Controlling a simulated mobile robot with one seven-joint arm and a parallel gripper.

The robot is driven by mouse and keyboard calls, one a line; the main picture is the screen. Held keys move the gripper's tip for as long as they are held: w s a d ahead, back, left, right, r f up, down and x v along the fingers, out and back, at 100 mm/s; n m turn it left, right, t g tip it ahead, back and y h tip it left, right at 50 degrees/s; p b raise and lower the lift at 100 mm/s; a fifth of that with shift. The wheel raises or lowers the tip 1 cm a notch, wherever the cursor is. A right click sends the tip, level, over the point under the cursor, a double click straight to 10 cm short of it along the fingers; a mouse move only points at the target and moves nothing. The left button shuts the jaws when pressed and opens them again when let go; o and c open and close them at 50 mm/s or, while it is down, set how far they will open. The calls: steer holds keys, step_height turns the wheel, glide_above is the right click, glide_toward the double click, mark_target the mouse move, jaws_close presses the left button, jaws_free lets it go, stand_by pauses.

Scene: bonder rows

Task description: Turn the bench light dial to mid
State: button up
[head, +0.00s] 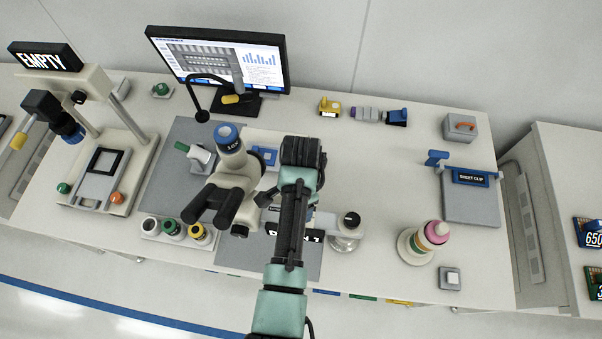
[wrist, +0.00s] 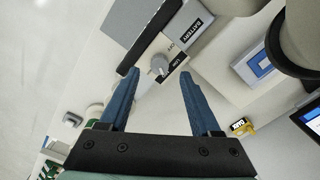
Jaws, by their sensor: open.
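In the wrist view a small grey dial (wrist: 160,65) sits on a pale panel. A dark label beside it reads LOW, and small lettering is printed above it. I cannot make out clearly where its pointer stands. My gripper (wrist: 160,74) is open, its two blue fingers apart, with the dial between the fingertips in the picture. Nothing is held, and I cannot tell how far the tips are from the dial. In the head view my arm reaches over the bench beside the microscope (head: 236,172). The fingers and the dial are hidden there.
A box labelled BATTERY (wrist: 188,30) is close to the dial. A small yellow object (head: 329,107), a monitor (head: 222,60) and a ringed cone (head: 432,238) stand on the bench.

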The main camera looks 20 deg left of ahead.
step_height(320, 180, up, 8)
steer(key=b, duration=0.1)
steer(key=shift+r+b, duration=0.25)
steer(key=shift+b, duration=0.15)
